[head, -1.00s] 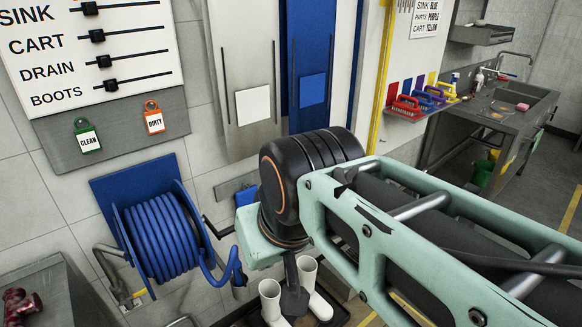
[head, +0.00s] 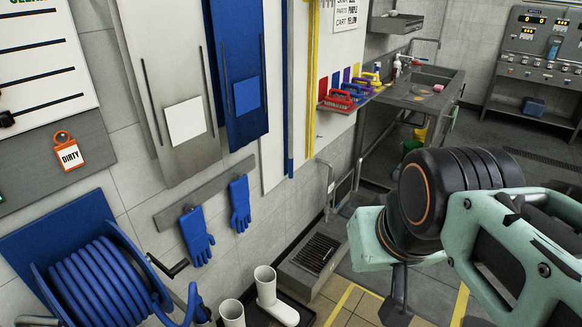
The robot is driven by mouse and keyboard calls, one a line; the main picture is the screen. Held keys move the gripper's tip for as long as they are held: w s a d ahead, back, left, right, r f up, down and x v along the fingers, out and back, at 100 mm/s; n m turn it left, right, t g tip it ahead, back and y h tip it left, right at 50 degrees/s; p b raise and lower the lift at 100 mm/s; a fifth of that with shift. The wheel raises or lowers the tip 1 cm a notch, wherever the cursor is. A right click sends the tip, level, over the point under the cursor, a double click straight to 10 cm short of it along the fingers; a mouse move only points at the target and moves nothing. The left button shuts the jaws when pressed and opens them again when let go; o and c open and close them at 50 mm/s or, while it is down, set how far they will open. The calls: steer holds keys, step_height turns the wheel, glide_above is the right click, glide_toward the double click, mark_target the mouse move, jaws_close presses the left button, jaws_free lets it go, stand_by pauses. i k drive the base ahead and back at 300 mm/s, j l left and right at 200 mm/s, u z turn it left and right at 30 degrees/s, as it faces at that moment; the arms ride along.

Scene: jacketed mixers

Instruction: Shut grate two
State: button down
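No mixer and no grate marked two shows in the head view. A dark slotted floor grating (head: 315,253) lies in a low metal frame at the foot of the wall, left of my arm; I cannot tell any number on it. My arm's pale green and black links fill the lower right. My gripper's fingers do not show.
A blue hose reel (head: 95,285) is at lower left. White boots (head: 268,292) stand in a dark tray, below hanging blue gloves (head: 197,235). A sink bench (head: 425,90) is farther back, and a control panel (head: 540,60) stands at far right. Yellow-lined floor is partly clear.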

mark_target(343, 189)
steer(key=z, duration=0.35)
steer(key=i+l, duration=0.15)
steer(key=l, duration=0.25)
steer(key=i+l, duration=0.1)
steer(key=l, duration=0.25)
steer(key=i+l, duration=0.15)
steer(key=l, duration=0.25)
steer(key=i+l, duration=0.15)
steer(key=l, duration=0.2)
steer(key=i+l, duration=0.6)
steer(key=i, duration=0.15)
steer(key=i+l, duration=0.2)
steer(key=i, duration=0.3)
steer(key=i+l, duration=0.2)
steer(key=i, duration=0.3)
steer(key=i+l, duration=0.2)
steer(key=i, duration=0.3)
steer(key=i+l, duration=0.2)
steer(key=i, duration=0.3)
steer(key=i+j, duration=0.2)
steer(key=i, duration=0.2)
steer(key=i+j+z, duration=0.1)
steer(key=i, duration=0.35)
steer(key=k+l+z, duration=0.1)
steer(key=l+z, duration=0.25)
steer(key=j, duration=0.1)
